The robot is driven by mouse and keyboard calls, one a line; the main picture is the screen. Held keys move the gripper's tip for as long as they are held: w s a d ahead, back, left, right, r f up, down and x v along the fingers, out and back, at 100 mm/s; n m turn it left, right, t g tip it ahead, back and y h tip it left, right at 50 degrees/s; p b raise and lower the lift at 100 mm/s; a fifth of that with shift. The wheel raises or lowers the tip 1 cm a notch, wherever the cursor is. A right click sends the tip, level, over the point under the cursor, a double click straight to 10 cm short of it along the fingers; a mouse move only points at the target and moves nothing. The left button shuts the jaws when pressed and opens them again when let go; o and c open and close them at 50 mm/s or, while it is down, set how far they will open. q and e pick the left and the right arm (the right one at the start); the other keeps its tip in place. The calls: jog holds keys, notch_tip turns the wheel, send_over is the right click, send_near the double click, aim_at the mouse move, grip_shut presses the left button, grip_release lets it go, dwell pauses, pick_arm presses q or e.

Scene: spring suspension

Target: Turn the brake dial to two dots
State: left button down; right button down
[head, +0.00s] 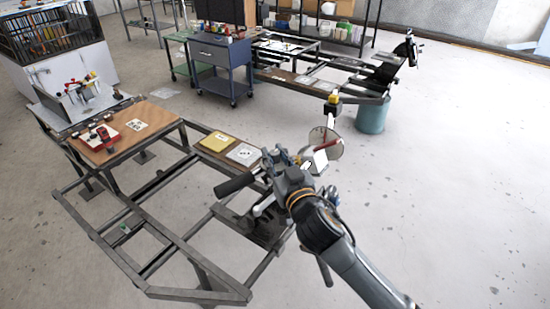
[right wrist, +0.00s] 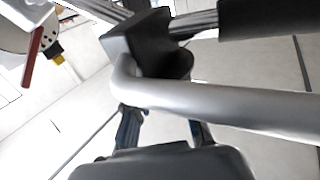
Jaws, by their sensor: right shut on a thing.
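A pale round dial-like disc (head: 323,146) with a red pointer (head: 330,121) stands just beyond my right gripper (head: 282,172). I take it for the brake dial; its dots cannot be read. In the right wrist view the red pointer (right wrist: 37,50) shows at the upper left, apart from my fingers. My right gripper is shut at a silver lever (right wrist: 225,107) that bends out of a black clamp (right wrist: 150,45). The bar partly hides the fingertips. A black handlebar grip (head: 234,184) sticks out to the left of the gripper. My left gripper is out of view.
A metal frame (head: 150,292) with open gaps lies below and left. A wooden board (head: 130,150) holds small red parts. A blue drawer cart (head: 222,70) stands behind. Floor at the right is clear.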

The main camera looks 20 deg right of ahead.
jog(key=shift+r, duration=0.15)
jog(key=c, duration=1.1)
grip_release()
jog(key=shift+s, duration=0.1)
jog(key=shift+s+f, duration=0.2)
jog(key=shift+s, duration=0.1)
jog(key=s, duration=1.1)
jog(key=shift+s+d, duration=0.15)
jog(key=shift+d, duration=0.25)
